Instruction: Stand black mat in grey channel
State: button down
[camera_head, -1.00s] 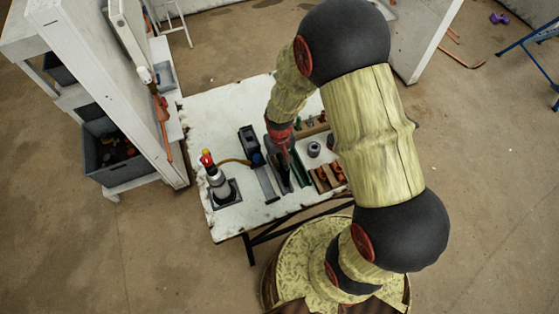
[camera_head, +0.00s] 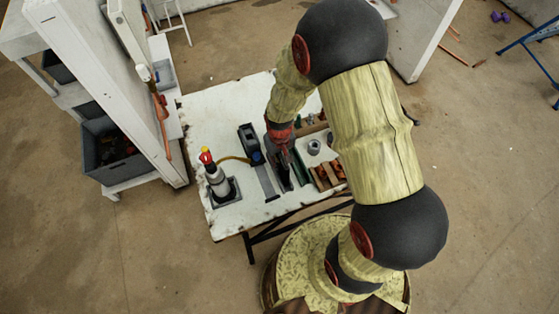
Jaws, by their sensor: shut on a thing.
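My gripper (camera_head: 285,158) points down over the middle of the white worktable. It is shut on a dark, narrow piece that looks like the black mat (camera_head: 284,178). The mat's lower part shows just below the fingers, and the gripper hides the rest. A long grey strip that looks like the grey channel (camera_head: 267,183) lies on the table close to the left of the mat. From this height I cannot tell whether the mat touches the channel or stands in it.
The white table (camera_head: 216,120) carries a black tool (camera_head: 248,138), a red-and-yellow-topped bottle (camera_head: 215,176) on a dark base, a grey ring-like part (camera_head: 314,146) and a wooden rack (camera_head: 328,175) with orange pieces. The table's back left is bare. A white shelf unit (camera_head: 95,85) stands left.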

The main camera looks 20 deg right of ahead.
aim_at(280, 156)
jog(key=shift+f+b, duration=1)
jog(key=shift+f, duration=0.4)
jog(key=c, duration=1.8)
grip_release()
jog(key=shift+o, duration=0.2)
jog(key=shift+r, duration=0.1)
jog(key=shift+r+p, duration=2.6)
jog(key=shift+r, duration=0.85)
